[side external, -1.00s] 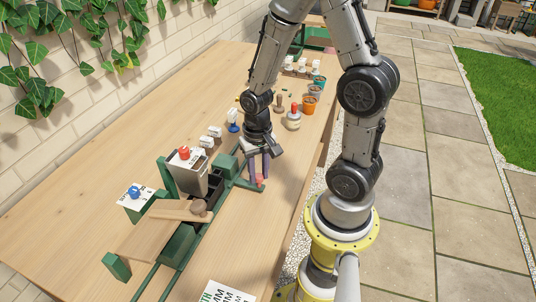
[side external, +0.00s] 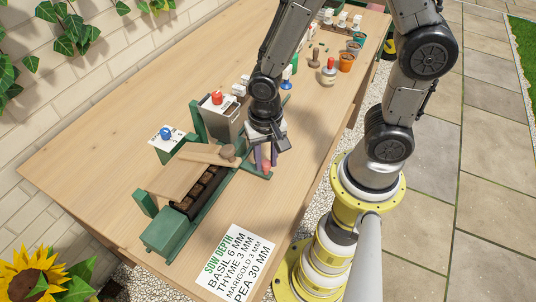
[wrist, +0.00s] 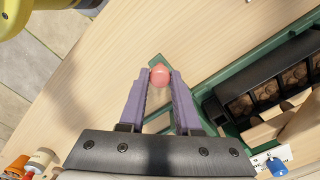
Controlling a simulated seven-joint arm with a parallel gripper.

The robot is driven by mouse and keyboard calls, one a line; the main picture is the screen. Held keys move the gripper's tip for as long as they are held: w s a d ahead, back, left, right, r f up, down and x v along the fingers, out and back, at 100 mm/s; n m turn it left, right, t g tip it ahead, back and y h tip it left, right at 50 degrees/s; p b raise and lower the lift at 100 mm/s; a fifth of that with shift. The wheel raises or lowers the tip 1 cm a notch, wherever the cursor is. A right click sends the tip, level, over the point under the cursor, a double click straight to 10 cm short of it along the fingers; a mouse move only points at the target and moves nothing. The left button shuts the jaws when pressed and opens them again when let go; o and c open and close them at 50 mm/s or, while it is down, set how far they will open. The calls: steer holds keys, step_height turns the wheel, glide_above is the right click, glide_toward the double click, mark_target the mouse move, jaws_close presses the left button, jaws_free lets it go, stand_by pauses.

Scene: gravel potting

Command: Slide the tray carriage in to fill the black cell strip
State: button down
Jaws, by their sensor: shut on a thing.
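My gripper (side external: 266,160) has purple fingers and is shut on a pink knob. In the wrist view the round knob (wrist: 159,75) sits between the fingertips. The knob is at the near side of the green tray carriage (side external: 204,212), close to the hopper. The black cell strip (wrist: 242,107) shows beside the wooden board, with brown fill in several cells. In the side view the strip (side external: 181,208) lies between the board and the green rail. A grey hopper (side external: 226,119) with a red knob stands behind. Cells under the hopper are hidden.
A white sign with a blue knob (side external: 166,133) stands left. A sow-depth card (side external: 235,262) lies in front. Pots (side external: 346,62) and tools stand behind. The left tabletop is clear.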

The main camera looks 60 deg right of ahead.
steer(key=shift+w, duration=0.1)
steer(key=c, duration=0.6)
jaws_free()
step_height(320, 180, up, 14)
steer(key=s+d+r+n+t, duration=0.5)
steer(key=s+d+r+n, duration=0.1)
steer(key=n, duration=0.3)
steer(key=shift+s+d+r+t, duration=0.15)
steer(key=shift+s+r+t, duration=0.2)
steer(key=shift+r, duration=0.25)
